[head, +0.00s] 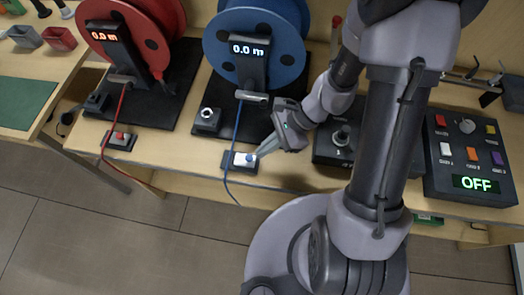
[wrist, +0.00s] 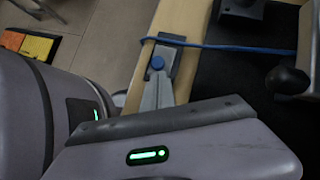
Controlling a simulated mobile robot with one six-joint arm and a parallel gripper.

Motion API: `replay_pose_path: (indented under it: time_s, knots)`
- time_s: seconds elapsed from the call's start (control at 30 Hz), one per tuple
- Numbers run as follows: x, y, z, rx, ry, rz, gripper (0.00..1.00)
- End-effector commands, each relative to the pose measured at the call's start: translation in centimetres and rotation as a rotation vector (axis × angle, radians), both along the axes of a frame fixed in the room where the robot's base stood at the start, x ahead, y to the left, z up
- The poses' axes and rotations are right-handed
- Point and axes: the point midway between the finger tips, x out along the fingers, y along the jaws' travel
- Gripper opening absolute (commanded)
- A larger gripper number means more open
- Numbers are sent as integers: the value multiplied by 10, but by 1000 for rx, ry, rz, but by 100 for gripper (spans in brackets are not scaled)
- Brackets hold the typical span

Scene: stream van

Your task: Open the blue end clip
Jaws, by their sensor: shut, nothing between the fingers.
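The blue cable (head: 237,122) runs down from the reel to the clip and hangs over the bench edge. My gripper (head: 262,153) is shut and empty, its tips at the right side of the clip by the knob. I cannot tell whether the tips touch it, or whether the clip is open.
A red reel (head: 125,35) with its red end clip (head: 121,139) stands to the left. A dark box with a knob (head: 342,137) is right of my gripper. A control box (head: 470,155) reading OFF is at the far right.

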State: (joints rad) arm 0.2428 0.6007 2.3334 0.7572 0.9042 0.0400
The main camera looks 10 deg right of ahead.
Motion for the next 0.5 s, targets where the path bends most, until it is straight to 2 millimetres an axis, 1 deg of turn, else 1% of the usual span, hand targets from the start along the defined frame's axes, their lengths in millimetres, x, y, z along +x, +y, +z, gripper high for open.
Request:
replay_pose_path:
  time_s: [0.1, 0.4, 0.5]
  knots:
    - [-1, 6, -1, 1, 1, -1, 0]
    - [-1, 7, -1, 1, 1, -1, 0]
    - [-1, 13, -3, 0, -1, 3, 0]
